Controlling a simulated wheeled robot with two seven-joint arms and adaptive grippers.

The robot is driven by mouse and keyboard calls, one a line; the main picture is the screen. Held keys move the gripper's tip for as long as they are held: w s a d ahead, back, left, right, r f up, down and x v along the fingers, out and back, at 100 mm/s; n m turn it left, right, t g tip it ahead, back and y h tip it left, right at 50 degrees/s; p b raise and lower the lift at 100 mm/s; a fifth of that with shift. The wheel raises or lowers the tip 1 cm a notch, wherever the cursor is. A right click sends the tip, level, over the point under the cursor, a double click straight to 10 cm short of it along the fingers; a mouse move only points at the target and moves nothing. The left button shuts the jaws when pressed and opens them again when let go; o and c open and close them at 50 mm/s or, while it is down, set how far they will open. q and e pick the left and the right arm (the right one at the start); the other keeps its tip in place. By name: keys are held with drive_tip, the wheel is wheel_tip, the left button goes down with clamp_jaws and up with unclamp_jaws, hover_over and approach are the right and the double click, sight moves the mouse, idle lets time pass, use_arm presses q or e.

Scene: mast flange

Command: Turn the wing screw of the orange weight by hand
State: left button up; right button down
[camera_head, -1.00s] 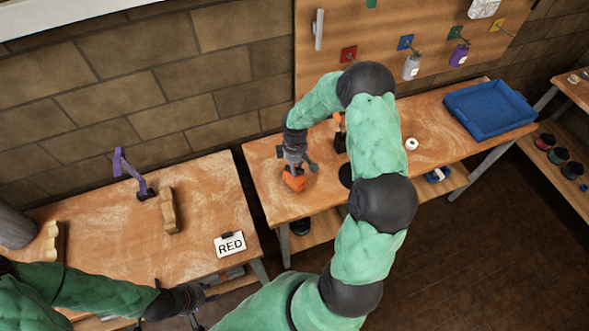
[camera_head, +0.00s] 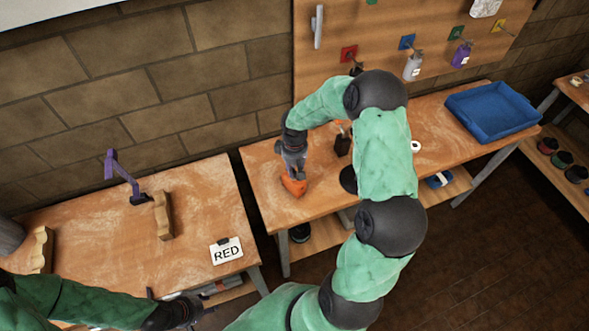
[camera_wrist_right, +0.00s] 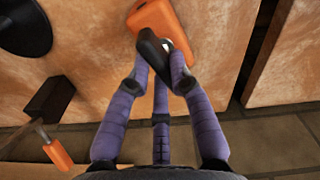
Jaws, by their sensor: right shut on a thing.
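The orange weight (camera_head: 293,187) lies on the right-hand wooden table near its left front corner. It also shows at the top of the right wrist view (camera_wrist_right: 158,16). My right gripper (camera_head: 291,174) is above it, pointing down. In the wrist view its purple fingers (camera_wrist_right: 162,68) close around a dark part (camera_wrist_right: 151,44) at the near side of the weight, which looks like the wing screw. Its exact turn is partly hidden by the fingers. My left gripper (camera_head: 190,309) is low at the left, by the front edge of the left table, too small to read.
A dark block (camera_head: 342,143) and a white roll (camera_head: 415,147) are on the right table, with a blue tray (camera_head: 492,111) at its far end. The left table holds wooden pieces (camera_head: 163,215) and a RED card (camera_head: 226,251). A gap separates the tables.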

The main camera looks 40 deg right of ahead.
sight(294, 170)
drive_tip(key=c, duration=1.1)
unclamp_jaws()
drive_tip(key=shift+r, duration=0.1)
wheel_tip(294, 170, up, 12)
